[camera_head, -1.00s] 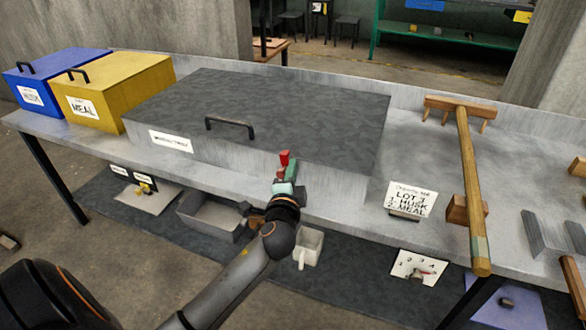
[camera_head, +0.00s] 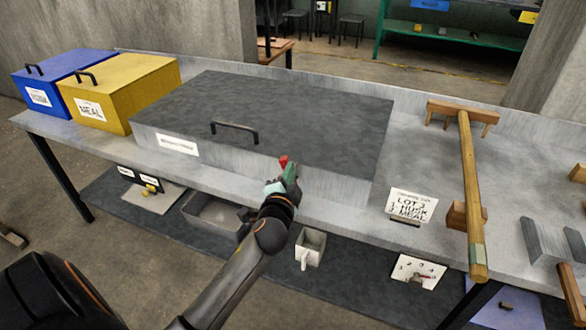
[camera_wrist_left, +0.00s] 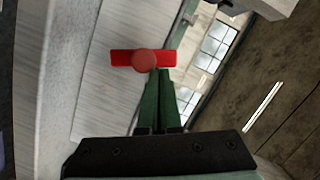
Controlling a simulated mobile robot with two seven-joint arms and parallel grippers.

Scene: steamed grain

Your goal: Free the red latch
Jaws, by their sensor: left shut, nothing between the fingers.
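The red latch (camera_head: 284,160) is on the front face of the big grey lidded box (camera_head: 318,112), near the lid's front edge. In the left wrist view the latch (camera_wrist_left: 143,58) is a red bar with a round knob at its middle, lying crosswise in the picture. My left gripper (camera_head: 289,172) is at the latch, its green fingers together with nothing between them. In the left wrist view its fingertips (camera_wrist_left: 160,72) are right at the knob's lower right side and overlap the bar; I cannot tell if they touch. My right gripper is not in view.
A black handle (camera_head: 234,132) stands on the grey lid. Blue (camera_head: 50,80) and yellow (camera_head: 125,90) boxes are at the left. A wooden rake-like tool (camera_head: 470,190) and a lot card (camera_head: 412,206) are at the right. A pale mug (camera_head: 310,247) stands below the table edge.

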